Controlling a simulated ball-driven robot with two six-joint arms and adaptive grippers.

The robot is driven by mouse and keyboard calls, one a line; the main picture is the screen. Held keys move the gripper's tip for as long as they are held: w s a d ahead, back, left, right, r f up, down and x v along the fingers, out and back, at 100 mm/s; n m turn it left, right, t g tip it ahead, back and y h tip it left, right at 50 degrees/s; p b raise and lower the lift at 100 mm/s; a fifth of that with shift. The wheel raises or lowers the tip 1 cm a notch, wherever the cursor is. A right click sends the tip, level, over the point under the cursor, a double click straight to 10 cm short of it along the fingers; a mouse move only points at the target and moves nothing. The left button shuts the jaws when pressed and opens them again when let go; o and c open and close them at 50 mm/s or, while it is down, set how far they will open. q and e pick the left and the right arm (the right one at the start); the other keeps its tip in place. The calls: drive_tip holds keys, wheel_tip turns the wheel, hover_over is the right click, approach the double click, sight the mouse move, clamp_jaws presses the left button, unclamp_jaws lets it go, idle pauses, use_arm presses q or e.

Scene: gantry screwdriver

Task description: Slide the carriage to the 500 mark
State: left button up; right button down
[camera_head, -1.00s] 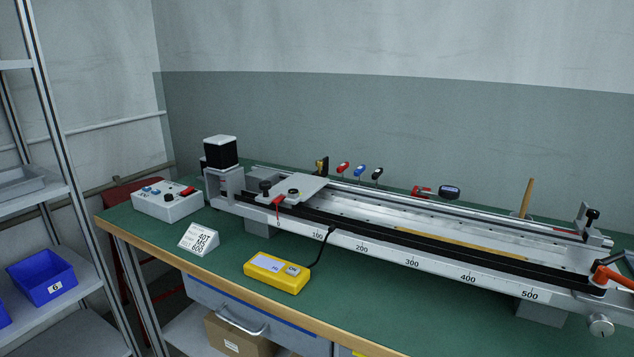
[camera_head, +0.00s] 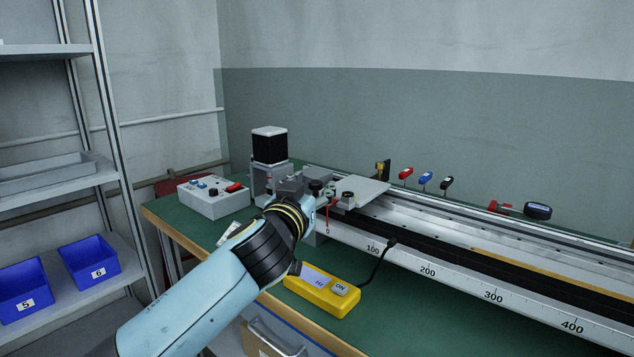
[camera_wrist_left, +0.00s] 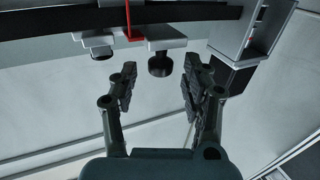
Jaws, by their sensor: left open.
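The carriage (camera_head: 366,190) is a flat silver plate on the rail at the left end of the gantry. Its red pointer (camera_head: 328,215) hangs by the 0 mark of the white scale (camera_head: 400,265). My left gripper (camera_head: 305,187) is at the carriage's near left side, by its dark knob (camera_head: 316,187). In the left wrist view, my left gripper (camera_wrist_left: 160,78) is open, with a black knob (camera_wrist_left: 160,64) ahead between its fingers and apart from them. The scale shows 0 to 400; the 500 mark is outside the current head view. My right gripper is not in view.
A yellow ON box (camera_head: 322,290) with a black cable lies in front of the rail. My arm partly hides a white sign (camera_head: 228,232). Coloured-handled tools (camera_head: 426,178) stand behind the rail.

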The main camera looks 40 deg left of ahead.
use_arm(q)
drive_tip(key=shift+x, duration=1.35)
clamp_jaws()
drive_tip(key=shift+f, duration=0.1)
drive_tip(key=shift+f, duration=0.15)
